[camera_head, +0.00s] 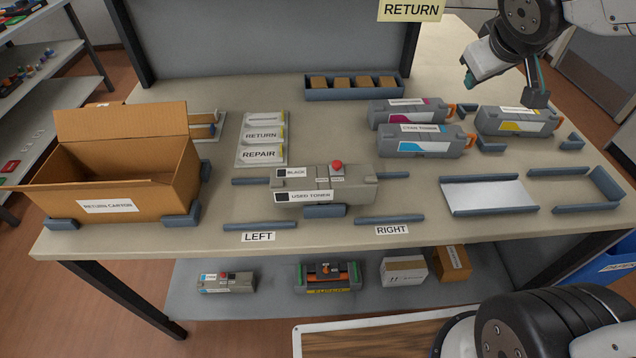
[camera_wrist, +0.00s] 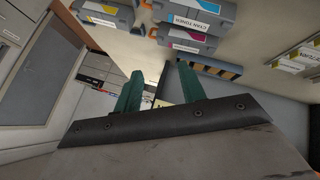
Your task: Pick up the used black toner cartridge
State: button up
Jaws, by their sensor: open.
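The used black toner cartridge (camera_head: 325,186) is a grey block with a red knob on top and labels reading BLACK and USED TONER. It lies on the table between blue-grey rails, in the front middle of the head view. It does not show in the wrist view. My gripper (camera_head: 503,84) is at the upper right of the head view, above the back right of the table and well away from the cartridge. Its green fingers (camera_wrist: 157,88) are apart with nothing between them in the wrist view.
An open return carton (camera_head: 130,195) stands at the left. Cyan (camera_head: 425,140), magenta (camera_head: 410,112) and yellow (camera_head: 517,121) cartridges lie at the back right. A tray of brown blocks (camera_head: 354,95) is at the back. Empty railed bays (camera_head: 488,196) are at the right.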

jog(key=w+a+n+t+y, duration=0.3)
jog(key=w+a+n, duration=0.15)
jog(key=w, duration=0.75)
jog(key=w+a+f+n+y, duration=0.2)
jog(key=w+a+f+n, duration=0.1)
jog(key=a, duration=0.1)
jog(key=n+g+y, duration=1.1)
jog(key=n+g, duration=0.1)
jog(key=g, duration=0.3)
send_near(298, 179)
jog(key=x, duration=0.4)
jog(key=shift+s+a+f, duration=0.1)
jog(key=shift+a, duration=0.15)
grip_shut()
